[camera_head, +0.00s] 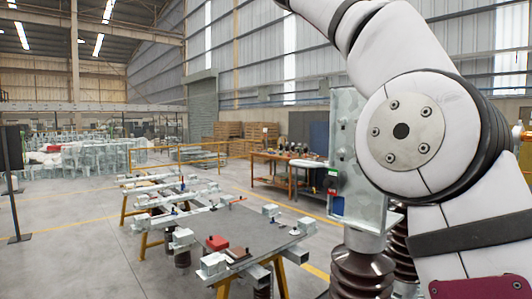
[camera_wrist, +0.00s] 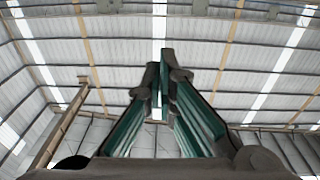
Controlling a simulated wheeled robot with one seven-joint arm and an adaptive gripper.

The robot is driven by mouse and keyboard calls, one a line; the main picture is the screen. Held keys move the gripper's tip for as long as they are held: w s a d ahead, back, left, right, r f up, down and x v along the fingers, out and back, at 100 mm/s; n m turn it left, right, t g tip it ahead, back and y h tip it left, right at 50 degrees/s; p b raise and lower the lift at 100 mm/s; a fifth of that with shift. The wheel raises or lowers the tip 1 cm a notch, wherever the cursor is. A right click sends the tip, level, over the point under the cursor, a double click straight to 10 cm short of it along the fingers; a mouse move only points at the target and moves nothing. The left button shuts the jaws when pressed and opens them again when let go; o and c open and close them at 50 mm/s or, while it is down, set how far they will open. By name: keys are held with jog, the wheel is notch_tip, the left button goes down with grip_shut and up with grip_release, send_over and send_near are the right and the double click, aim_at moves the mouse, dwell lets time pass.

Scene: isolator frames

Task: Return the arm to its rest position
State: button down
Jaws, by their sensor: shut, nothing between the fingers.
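My white arm (camera_head: 415,130) fills the right side of the head view, its elbow joint close to the camera. My gripper (camera_wrist: 160,80) shows only in the wrist view. Its two green-sided fingers point up toward the roof and come close together at the tips. It is shut with nothing between the fingers. The head view does not show the gripper.
A grey metal frame (camera_head: 345,140) on brown ribbed insulators (camera_head: 362,272) stands close behind my arm. A wooden workbench (camera_head: 285,170) is farther back. Open floor (camera_head: 70,250) lies left.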

jog(key=s+a+r+n+t+y+b, duration=0.1)
jog(key=s+a+r+n+t+y, duration=0.15)
jog(key=a+r+n+t, duration=0.6)
jog(key=s+a+f+n+t+y+b, duration=0.1)
jog(key=s+a+f+n+t+y, duration=0.15)
jog(key=a+f+n+y, duration=0.95)
jog(key=s+d+f+m+g+y+b, duration=0.15)
jog(key=s+f+g, duration=0.25)
jog(key=f, duration=1)
jog(key=s+f+m+g+y, duration=0.3)
jog(key=f+g, duration=0.1)
jog(key=f, duration=0.9)
jog(key=s+d+f+m+g+h, duration=0.1)
jog(key=s+d+f+g, duration=0.3)
jog(key=s+f, duration=0.5)
jog(key=s+d+f+m+g+h, duration=0.2)
jog(key=s+d+f+m+g, duration=0.2)
jog(key=s+f, duration=0.6)
notch_tip(320, 180, down, 7)
jog(key=shift+d+r+b, duration=0.1)
jog(key=shift+d+b, duration=0.2)
jog(key=shift+d, duration=0.4)
